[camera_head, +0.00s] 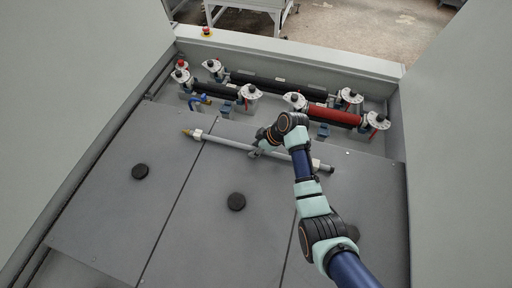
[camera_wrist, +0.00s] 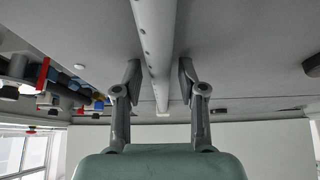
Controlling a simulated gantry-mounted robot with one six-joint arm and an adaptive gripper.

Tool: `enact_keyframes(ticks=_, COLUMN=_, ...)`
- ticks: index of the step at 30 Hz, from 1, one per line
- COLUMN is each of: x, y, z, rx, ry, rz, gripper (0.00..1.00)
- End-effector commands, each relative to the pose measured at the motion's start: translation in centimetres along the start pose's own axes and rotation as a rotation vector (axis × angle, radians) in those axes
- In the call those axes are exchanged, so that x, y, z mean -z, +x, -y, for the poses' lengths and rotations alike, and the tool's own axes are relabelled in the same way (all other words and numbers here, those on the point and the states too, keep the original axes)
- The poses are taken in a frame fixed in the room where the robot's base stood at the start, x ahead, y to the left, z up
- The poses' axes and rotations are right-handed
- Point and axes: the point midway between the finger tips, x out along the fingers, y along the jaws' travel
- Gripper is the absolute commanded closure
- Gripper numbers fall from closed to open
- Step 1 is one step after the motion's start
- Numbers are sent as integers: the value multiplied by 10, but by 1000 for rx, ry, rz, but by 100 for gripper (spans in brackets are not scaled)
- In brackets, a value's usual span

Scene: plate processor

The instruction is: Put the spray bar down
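The spray bar (camera_head: 228,142) is a long thin grey tube with a brass-coloured tip at its left end and a dark right end. It lies across the grey panels (camera_head: 150,215) and appears to rest on them, though a small gap underneath cannot be ruled out. My gripper (camera_head: 257,153) is at the middle of the bar. In the wrist view the bar (camera_wrist: 157,45) runs between the two fingers of my gripper (camera_wrist: 159,82). The fingers are apart, with a narrow gap visible on each side of the bar.
Behind the bar is a trough with black rollers (camera_head: 215,90), a red roller (camera_head: 334,116) and several round white-topped fittings (camera_head: 249,92). High side walls flank the panels. The front left panels are otherwise clear.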

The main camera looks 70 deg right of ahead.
Motion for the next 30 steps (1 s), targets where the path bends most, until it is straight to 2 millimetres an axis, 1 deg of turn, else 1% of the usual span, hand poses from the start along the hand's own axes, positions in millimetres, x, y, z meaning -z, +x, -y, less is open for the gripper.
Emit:
enact_keyframes(ticks=8, x=0, y=-1, z=0, rx=0, ry=0, rz=0, gripper=53)
enact_keyframes(ticks=11, x=2, y=-7, z=0, rx=-2, ry=0, rz=-1, gripper=53)
enact_keyframes(ticks=14, x=2, y=-24, z=-2, rx=-4, ry=1, rz=-2, gripper=53)
enact_keyframes(ticks=21, x=2, y=-85, z=-1, rx=-4, ry=0, rz=-2, gripper=53)
enact_keyframes(ticks=24, x=2, y=-104, z=-1, rx=-3, ry=1, rz=-1, gripper=53)
enact_keyframes(ticks=27, x=2, y=-117, z=-1, rx=-1, ry=1, rz=-1, gripper=53)
enact_keyframes(ticks=30, x=2, y=-123, z=0, rx=0, ry=0, rz=-1, gripper=53)
